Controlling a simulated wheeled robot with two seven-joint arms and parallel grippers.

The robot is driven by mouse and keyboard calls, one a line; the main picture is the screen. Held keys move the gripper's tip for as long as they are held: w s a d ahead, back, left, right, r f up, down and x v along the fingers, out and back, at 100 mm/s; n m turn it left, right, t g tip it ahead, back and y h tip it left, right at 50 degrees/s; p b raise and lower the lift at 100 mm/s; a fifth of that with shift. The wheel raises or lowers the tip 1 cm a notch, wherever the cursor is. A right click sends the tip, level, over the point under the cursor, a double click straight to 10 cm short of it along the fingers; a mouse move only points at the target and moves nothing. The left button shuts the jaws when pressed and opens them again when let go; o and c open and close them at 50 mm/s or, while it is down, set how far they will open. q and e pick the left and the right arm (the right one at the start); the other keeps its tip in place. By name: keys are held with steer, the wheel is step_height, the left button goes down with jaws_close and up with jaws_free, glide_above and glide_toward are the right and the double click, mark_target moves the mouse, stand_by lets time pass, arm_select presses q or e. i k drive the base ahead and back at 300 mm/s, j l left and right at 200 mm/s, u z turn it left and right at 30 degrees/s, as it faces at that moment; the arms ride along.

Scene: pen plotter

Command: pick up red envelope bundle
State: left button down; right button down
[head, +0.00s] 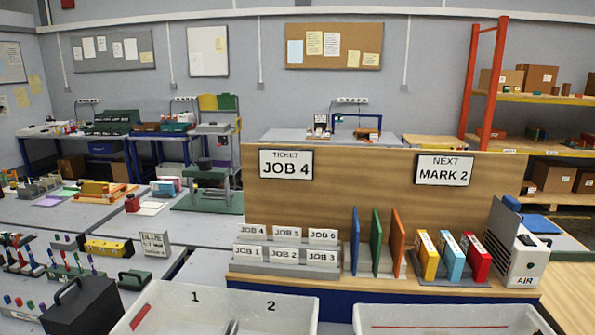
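A red upright block with a pale label strip (475,258), which looks like the red envelope bundle, stands at the right end of a row on the wooden shelf. A light blue one (451,257) and a yellow one (425,255) stand beside it to the left, with narrow gaps between. All three lean slightly in a grey holder (440,283). Neither of my grippers shows in the head view.
A white and black AIR unit (515,255) stands close right of the red block. Orange (396,243), green (376,240) and blue (355,240) upright panels stand to the left, then JOB cards (287,256). White bins (300,300) are in front. A wooden back panel (365,185) rises behind.

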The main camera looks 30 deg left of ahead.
mark_target(478, 258)
steer(key=i+l+u, duration=0.1)
steer(key=i+l, duration=0.2)
steer(key=i, duration=0.2)
steer(key=i+l, duration=0.4)
steer(key=i+j+u, duration=0.05)
steer(key=i, duration=0.1)
